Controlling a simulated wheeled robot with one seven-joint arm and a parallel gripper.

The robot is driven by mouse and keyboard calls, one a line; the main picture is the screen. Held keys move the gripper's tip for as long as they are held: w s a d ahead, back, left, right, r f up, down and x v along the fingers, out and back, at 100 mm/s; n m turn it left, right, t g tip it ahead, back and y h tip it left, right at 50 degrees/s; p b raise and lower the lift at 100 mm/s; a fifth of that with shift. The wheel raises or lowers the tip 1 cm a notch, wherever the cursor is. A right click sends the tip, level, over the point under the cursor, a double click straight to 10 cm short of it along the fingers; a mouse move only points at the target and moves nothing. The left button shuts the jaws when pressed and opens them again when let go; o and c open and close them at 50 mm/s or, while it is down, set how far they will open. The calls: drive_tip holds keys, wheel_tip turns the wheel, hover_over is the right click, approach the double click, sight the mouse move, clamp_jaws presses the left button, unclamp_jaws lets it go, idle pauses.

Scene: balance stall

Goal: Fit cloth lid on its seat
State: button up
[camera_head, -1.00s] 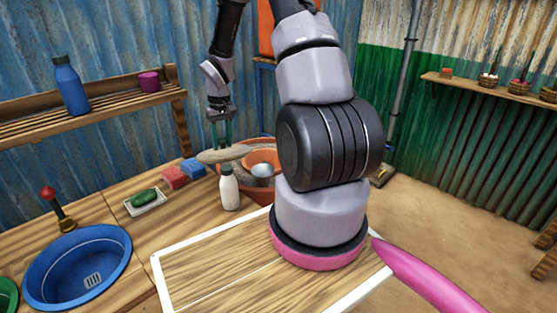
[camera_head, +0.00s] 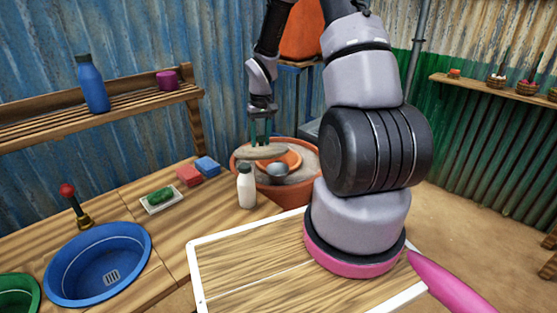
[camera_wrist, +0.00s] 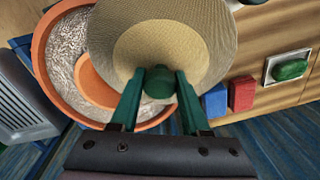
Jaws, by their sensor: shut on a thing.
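My gripper (camera_head: 260,140) is shut on the cloth lid (camera_head: 262,152), a round beige disc. In the wrist view the green fingers (camera_wrist: 158,88) pinch the green knob (camera_wrist: 158,75) at the middle of the lid (camera_wrist: 205,35). The lid looks roughly level and raised over the left part of a large terracotta pot (camera_head: 285,198). In the wrist view the lid hides part of the outer pot (camera_wrist: 45,85) and of the inner pot (camera_wrist: 95,90), off-centre from both.
A white bottle (camera_head: 246,188) stands close in front of the pot. Red (camera_head: 189,175) and blue (camera_head: 208,166) blocks and a green soap dish (camera_head: 160,199) lie to the left. A blue basin (camera_head: 98,265) is at the front left. A grey louvred box (camera_wrist: 22,105) stands beside the pot.

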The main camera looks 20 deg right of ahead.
drive_tip(key=w+d+t, duration=0.3)
drive_tip(key=w+d, duration=0.8)
drive_tip(key=shift+h, duration=0.3)
drive_tip(key=shift+d+f, duration=0.1)
drive_tip(key=shift+f, duration=5.35)
drive_tip(key=shift+f, duration=0.35)
drive_tip(key=o, duration=1.6)
drive_tip(key=shift+c, duration=0.2)
drive_tip(key=shift+r, duration=0.5)
drive_tip(key=shift+r, duration=1.45)
